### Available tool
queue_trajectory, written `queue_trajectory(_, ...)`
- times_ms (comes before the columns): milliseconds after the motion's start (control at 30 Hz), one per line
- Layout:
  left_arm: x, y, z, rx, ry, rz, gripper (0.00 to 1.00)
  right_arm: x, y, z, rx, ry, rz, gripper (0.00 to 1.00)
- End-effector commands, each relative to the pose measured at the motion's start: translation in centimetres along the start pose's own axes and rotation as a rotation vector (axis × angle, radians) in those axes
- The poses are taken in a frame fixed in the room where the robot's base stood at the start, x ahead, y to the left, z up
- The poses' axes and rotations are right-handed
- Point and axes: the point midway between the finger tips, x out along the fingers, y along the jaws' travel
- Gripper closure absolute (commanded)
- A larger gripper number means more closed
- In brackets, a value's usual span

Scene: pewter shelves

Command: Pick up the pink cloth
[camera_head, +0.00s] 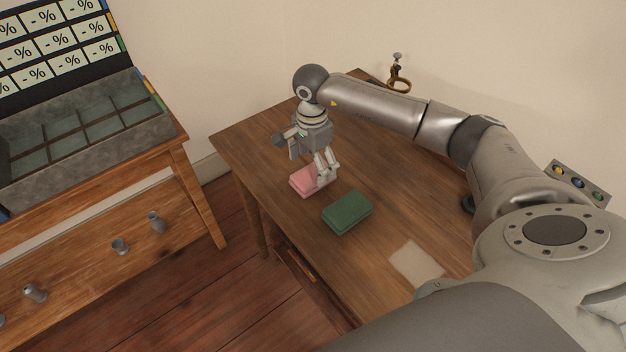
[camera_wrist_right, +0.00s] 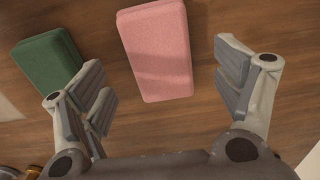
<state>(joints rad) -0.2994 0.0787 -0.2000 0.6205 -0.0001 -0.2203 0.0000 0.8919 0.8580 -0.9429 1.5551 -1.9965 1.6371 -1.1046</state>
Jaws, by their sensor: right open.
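The pink cloth (camera_head: 303,181) is a folded, block-shaped pad lying on the wooden table in the head view. My right gripper (camera_head: 325,176) is above it and partly covers its right side. In the right wrist view the pink cloth (camera_wrist_right: 157,50) lies ahead of the fingers, between their lines. My right gripper (camera_wrist_right: 165,100) is open there with nothing between its fingers. I cannot tell from these views whether a fingertip touches the cloth. My left gripper is not in view.
A green folded cloth (camera_head: 347,213) lies close to the pink one, and it also shows in the wrist view (camera_wrist_right: 48,62). A pale flat square (camera_head: 416,262) lies nearer on the table (camera_head: 260,150). A brass stand (camera_head: 398,76) is at the back. A compartment tray (camera_head: 80,135) stands left.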

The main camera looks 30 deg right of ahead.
Motion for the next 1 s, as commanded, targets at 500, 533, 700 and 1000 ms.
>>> queue_trajectory(500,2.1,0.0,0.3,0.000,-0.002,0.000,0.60,3.8,0.1,-0.2,0.001,0.000,0.000,0.16)
queue_trajectory(533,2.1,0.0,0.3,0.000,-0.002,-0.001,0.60,3.8,0.1,-0.2,0.001,0.000,0.000,0.19)
queue_trajectory(700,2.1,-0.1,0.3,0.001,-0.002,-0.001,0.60,3.8,0.1,-0.2,0.000,0.000,0.000,0.41)
queue_trajectory(1000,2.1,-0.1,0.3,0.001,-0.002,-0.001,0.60,3.8,0.1,-0.2,0.000,0.000,0.000,0.62)
